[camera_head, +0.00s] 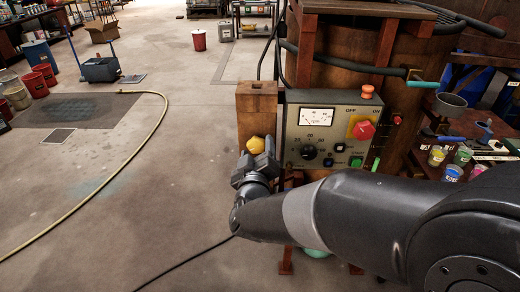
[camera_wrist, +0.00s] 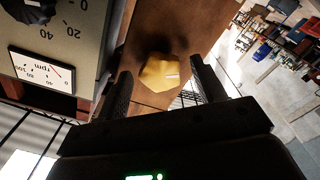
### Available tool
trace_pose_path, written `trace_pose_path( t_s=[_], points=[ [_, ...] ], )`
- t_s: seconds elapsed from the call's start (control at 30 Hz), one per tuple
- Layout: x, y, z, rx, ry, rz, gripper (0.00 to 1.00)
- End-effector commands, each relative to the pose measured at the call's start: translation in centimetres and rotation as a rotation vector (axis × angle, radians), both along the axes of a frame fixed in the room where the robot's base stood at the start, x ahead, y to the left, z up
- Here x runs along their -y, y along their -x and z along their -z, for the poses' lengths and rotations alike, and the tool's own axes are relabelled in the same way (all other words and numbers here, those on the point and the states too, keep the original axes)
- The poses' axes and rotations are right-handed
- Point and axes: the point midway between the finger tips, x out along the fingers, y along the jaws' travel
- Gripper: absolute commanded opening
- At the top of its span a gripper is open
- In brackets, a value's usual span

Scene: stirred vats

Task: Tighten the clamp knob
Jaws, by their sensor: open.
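The yellow clamp knob (camera_head: 256,144) sits on the front of a brown wooden post, left of the control panel. In the wrist view the lobed knob (camera_wrist: 160,73) shows a small white mark on its right side. My gripper (camera_head: 258,153) is at the knob, reaching it from the front. In the wrist view my gripper (camera_wrist: 161,73) is open, with one dark finger on each side of the knob. A gap shows between the knob and each finger. How deep the knob sits between the fingers is hard to tell.
The control panel (camera_head: 330,138), with its rpm meter, dial and red emergency knob (camera_head: 363,130), stands close right of my gripper. A wooden vat (camera_head: 340,65) is behind it. Paint cups (camera_head: 437,156) stand on a bench at right. The floor at left is open, crossed by a yellow hose (camera_head: 120,180).

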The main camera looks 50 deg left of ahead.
Motion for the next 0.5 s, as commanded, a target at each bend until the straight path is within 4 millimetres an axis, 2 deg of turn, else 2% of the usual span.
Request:
trace_pose_path(
  t_s=[0.3, 0.5],
  points=[
    [-0.17, -0.18, 0.04, 0.0, 0.002, 0.0, 0.62],
    [-0.16, -0.17, 0.04, 0.0, 0.002, 0.0, 0.46]
  ],
)
